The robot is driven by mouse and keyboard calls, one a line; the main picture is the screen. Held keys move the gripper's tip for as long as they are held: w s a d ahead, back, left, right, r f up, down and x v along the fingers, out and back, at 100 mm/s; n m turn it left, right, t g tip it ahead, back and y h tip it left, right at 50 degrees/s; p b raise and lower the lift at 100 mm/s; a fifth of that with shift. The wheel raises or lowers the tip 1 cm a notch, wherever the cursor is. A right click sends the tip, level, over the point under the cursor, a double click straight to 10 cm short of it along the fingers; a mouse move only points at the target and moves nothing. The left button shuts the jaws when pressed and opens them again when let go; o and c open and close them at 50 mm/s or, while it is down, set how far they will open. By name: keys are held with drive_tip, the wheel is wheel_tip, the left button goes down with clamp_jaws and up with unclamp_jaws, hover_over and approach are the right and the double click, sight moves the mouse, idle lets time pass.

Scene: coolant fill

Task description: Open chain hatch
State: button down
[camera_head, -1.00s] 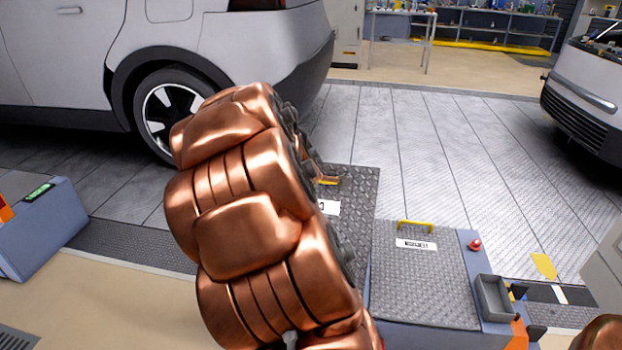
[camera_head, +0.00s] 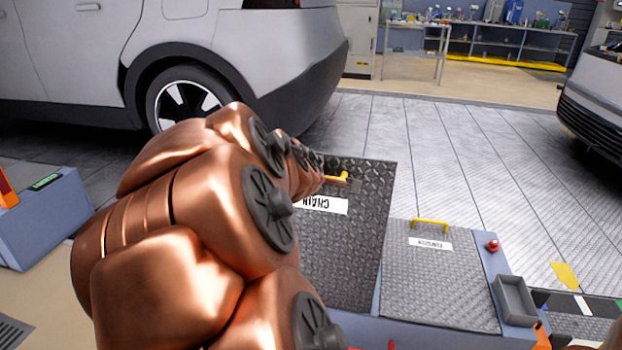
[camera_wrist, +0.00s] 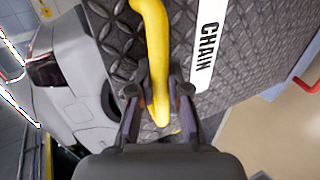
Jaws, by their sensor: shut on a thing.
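The chain hatch (camera_head: 350,255) is a dark diamond-plate lid with a white CHAIN label (camera_head: 322,204) and a yellow bar handle (camera_head: 343,177). Its far edge shows higher than the neighbouring lid's, so it looks raised; I cannot tell the exact angle. In the wrist view, the handle (camera_wrist: 152,40) runs down between the fingers of my gripper (camera_wrist: 152,95), which is shut on it. The CHAIN label (camera_wrist: 208,45) lies just right of the fingers there. In the head view, my copper arm hides the hatch's left side and most of my gripper.
A second lid (camera_head: 440,285) with a yellow handle (camera_head: 430,223) lies flat to the right, beside a red button (camera_head: 492,245) and a small grey tray (camera_head: 515,298). A white car (camera_head: 220,50) stands behind. A blue-grey box (camera_head: 45,220) is at left.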

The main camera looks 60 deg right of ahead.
drive_tip(key=shift+s+a+f, duration=0.25)
drive_tip(key=shift+s+f, duration=0.15)
drive_tip(key=shift+f, duration=0.2)
drive_tip(key=c, duration=1.5)
unclamp_jaws()
drive_tip(key=shift+c, duration=0.2)
drive_tip(key=o, duration=0.3)
drive_tip(key=shift+w+d+r, duration=0.15)
drive_tip(key=shift+w, duration=0.05)
drive_tip(key=shift+o, duration=0.5)
drive_tip(key=shift+w+r, duration=0.2)
drive_tip(key=shift+w, duration=0.05)
